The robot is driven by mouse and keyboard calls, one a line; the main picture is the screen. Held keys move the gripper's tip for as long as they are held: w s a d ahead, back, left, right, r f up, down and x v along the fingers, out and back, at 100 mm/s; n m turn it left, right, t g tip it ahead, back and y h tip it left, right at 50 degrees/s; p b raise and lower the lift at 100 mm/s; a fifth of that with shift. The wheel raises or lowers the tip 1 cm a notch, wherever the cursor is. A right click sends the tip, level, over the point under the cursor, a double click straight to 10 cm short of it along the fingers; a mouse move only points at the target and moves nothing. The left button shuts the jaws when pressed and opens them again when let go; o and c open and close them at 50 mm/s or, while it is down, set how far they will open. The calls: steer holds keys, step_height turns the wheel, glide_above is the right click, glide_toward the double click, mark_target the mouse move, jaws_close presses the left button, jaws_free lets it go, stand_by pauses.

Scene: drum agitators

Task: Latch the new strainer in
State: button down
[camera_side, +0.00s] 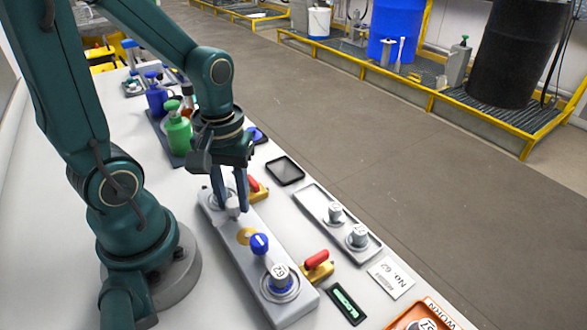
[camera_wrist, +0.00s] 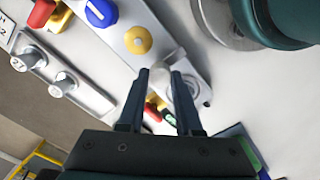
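My gripper (camera_side: 231,197) points down over the far end of the long grey block (camera_side: 226,225). The far round seat is partly hidden by my fingers, so I cannot tell whether the strainer is seated. A numbered grey strainer (camera_side: 280,275) stands in the near seat. A blue knob (camera_side: 260,243) and a yellow disc (camera_side: 245,236) sit between the seats. Yellow clamps with red handles (camera_side: 317,260) (camera_side: 253,184) stand beside the block.
A grey tray with two grey numbered pieces (camera_side: 335,213) (camera_side: 358,236) lies right of the block. Nearby are a dark empty tray (camera_side: 285,170), a "No. 62" card (camera_side: 391,278), a green display (camera_side: 346,303) and an orange WORN tray (camera_side: 437,310). Green (camera_side: 179,135) and blue bottles (camera_side: 156,97) stand behind.

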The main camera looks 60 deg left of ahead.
steer(key=shift+m, duration=0.3)
steer(key=m, duration=0.3)
steer(key=shift+m, duration=0.3)
steer(key=m, duration=0.4)
steer(key=shift+m, duration=0.3)
steer(key=m, duration=0.4)
steer(key=shift+d+m, duration=0.1)
steer(key=shift+m, duration=2.4)
steer(key=c, duration=0.6)
jaws_free()
steer(key=shift+r, duration=0.1)
